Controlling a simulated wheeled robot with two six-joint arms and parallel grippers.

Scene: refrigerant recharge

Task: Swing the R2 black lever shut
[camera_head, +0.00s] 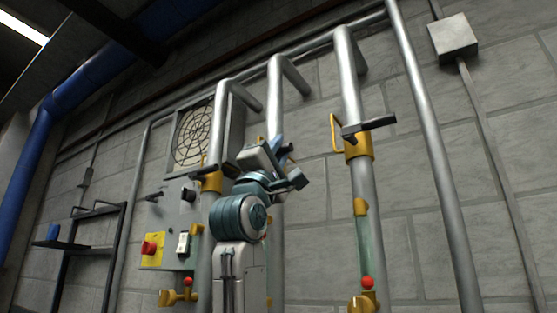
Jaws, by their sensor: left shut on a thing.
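Three upright grey pipes carry brass valves; no R2 label is readable, and I take the middle one as R2. My left gripper (287,166) is up at the middle pipe (275,105), in front of its valve. It is shut on the middle pipe's black lever (287,149), of which only a small dark end shows. The arm hides most of that valve; a bit of brass shows above the gripper. The right pipe's black lever (379,123) points right across its brass valve (358,146). The left pipe's valve (211,181) has a dark lever beside it. My right gripper is out of view.
A grey control panel (174,215) with a red button (149,247) on yellow stands left of the pipes. A round fan grille (193,136) is above it. Red-knobbed brass valves (367,282) sit low. A dark shelf (63,245) is at far left.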

